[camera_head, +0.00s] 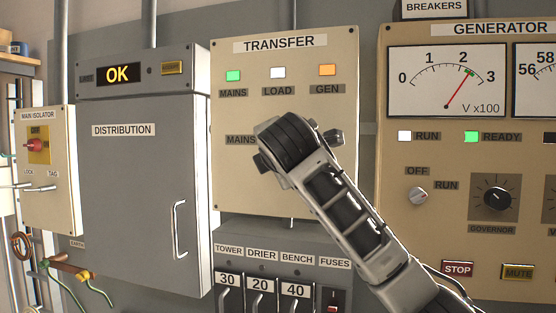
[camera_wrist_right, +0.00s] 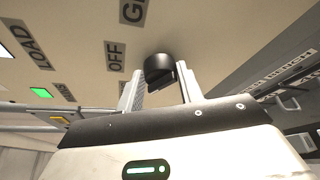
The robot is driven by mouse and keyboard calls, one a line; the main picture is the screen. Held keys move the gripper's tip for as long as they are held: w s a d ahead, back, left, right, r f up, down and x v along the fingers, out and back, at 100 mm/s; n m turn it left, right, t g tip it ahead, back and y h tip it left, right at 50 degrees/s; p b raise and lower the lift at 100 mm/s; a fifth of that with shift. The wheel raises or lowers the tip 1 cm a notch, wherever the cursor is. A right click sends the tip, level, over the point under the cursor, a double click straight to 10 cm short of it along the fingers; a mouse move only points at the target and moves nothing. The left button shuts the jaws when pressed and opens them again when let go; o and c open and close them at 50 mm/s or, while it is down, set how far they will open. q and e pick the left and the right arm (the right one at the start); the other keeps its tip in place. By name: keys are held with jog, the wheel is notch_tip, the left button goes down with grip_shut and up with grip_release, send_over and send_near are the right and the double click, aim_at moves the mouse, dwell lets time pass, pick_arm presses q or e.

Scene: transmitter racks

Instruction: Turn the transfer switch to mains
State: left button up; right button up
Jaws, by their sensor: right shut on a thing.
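The transfer panel (camera_head: 225,170) is beige, with a green MAINS lamp (camera_head: 233,76), a white LOAD lamp (camera_head: 278,72) and an orange GEN lamp (camera_head: 327,70). A MAINS position label (camera_head: 240,140) shows left of my right gripper (camera_head: 300,148), which covers the switch in the head view. In the right wrist view the black switch knob (camera_wrist_right: 160,67) sits between the fingertips of my right gripper (camera_wrist_right: 161,80), which is shut on it. OFF (camera_wrist_right: 113,57) and part of the GEN label (camera_wrist_right: 133,10) show beside it. The knob's pointing direction cannot be told. My left gripper is not in view.
The grey distribution cabinet (camera_head: 135,210) stands left, its handle (camera_head: 179,229) sticking out. The generator panel (camera_head: 450,215) is at right. The main isolator (camera_head: 47,165) is at far left.

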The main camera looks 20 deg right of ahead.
jog(key=shift+f, duration=0.1)
dwell(0.3)
jog(key=o, duration=1)
